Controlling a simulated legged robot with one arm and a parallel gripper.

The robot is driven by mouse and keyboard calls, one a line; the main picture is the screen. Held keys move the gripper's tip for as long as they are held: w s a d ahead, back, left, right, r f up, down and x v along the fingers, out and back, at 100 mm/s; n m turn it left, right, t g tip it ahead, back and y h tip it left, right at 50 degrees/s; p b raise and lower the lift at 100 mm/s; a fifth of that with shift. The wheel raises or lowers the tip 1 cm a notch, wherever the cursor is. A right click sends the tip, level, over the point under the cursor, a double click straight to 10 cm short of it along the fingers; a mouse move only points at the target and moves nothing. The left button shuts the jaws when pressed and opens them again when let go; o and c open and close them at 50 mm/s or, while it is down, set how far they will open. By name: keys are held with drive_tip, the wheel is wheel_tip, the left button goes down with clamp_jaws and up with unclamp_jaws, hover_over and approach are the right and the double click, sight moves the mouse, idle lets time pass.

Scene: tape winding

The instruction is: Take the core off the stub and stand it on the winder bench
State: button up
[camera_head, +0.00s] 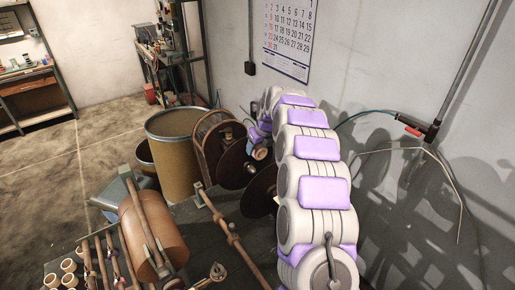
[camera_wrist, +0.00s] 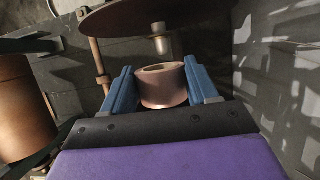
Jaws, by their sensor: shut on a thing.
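The core (camera_wrist: 163,86) is a short pinkish-brown ring with a pale rim and an open bore. In the wrist view it sits between the two blue fingers of my gripper (camera_wrist: 162,90), which are shut on it. A pale metal stub (camera_wrist: 160,42) shows just beyond the core, below a large dark disc (camera_wrist: 150,14); I cannot tell whether its tip is still inside the bore. In the head view the core (camera_head: 259,153) is small beside the dark discs, with my gripper partly hidden behind my arm. The dark bench top (camera_head: 205,245) lies below.
Several small cores (camera_head: 69,266) stand at the lower left corner. A large brown drum (camera_head: 180,140) stands behind the bench, and the grey wall (camera_head: 410,80) is close on the right.

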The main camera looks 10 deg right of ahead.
drive_tip(key=shift+r+p, duration=1.7)
drive_tip(key=shift+r, duration=1.05)
drive_tip(key=shift+f, duration=0.15)
